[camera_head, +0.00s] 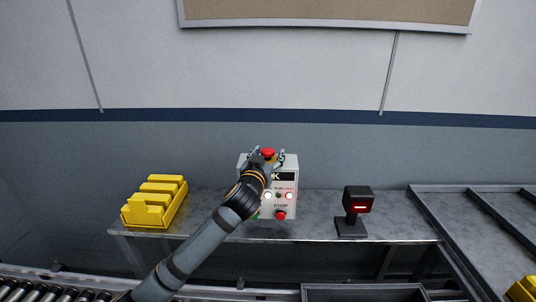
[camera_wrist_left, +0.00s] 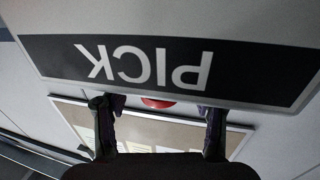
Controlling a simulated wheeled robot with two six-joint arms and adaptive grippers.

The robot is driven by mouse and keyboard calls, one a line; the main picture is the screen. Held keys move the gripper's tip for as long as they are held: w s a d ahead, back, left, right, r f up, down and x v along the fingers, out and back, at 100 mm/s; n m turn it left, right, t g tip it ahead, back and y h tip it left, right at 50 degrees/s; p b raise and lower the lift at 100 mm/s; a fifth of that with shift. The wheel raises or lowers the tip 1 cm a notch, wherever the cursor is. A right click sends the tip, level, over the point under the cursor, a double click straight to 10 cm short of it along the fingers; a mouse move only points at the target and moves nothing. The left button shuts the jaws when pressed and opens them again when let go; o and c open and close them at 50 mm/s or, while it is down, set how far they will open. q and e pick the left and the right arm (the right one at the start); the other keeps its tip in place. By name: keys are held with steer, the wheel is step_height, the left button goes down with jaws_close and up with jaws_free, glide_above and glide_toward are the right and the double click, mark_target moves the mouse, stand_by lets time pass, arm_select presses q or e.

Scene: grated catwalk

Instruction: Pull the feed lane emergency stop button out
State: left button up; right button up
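A grey control box (camera_head: 290,164) stands on the metal bench against the wall. A red mushroom button (camera_head: 268,152) shows at its top; a sliver of red also shows in the left wrist view (camera_wrist_left: 158,103), beyond the edge of the black PICK label (camera_wrist_left: 150,65). A second red button (camera_head: 281,215) sits low on the front, under the word STOP. My left gripper (camera_head: 269,155) is at the top of the box, open, with one finger on each side of the upper red button. Contact with the button cannot be told. My right gripper is not in view.
Yellow bins (camera_head: 155,202) stand on the bench (camera_head: 313,229) at left. A black scanner with a red display (camera_head: 357,208) stands right of the box. A roller conveyor (camera_head: 40,293) runs along the lower left. A dark-framed lane (camera_head: 468,235) is at right.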

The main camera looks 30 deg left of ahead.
arm_select(q)
steer(key=c, duration=1.1)
steer(key=shift+r+p, duration=0.65)
steer(key=shift+r, duration=0.25)
steer(key=shift+w, duration=0.1)
steer(key=shift+c, duration=0.2)
steer(key=o, duration=0.8)
steer(key=shift+c, duration=0.2)
steer(key=o, duration=0.4)
steer(key=shift+o, duration=0.2)
steer(key=shift+f, duration=0.1)
steer(key=v, duration=0.7)
steer(key=shift+s, duration=0.35)
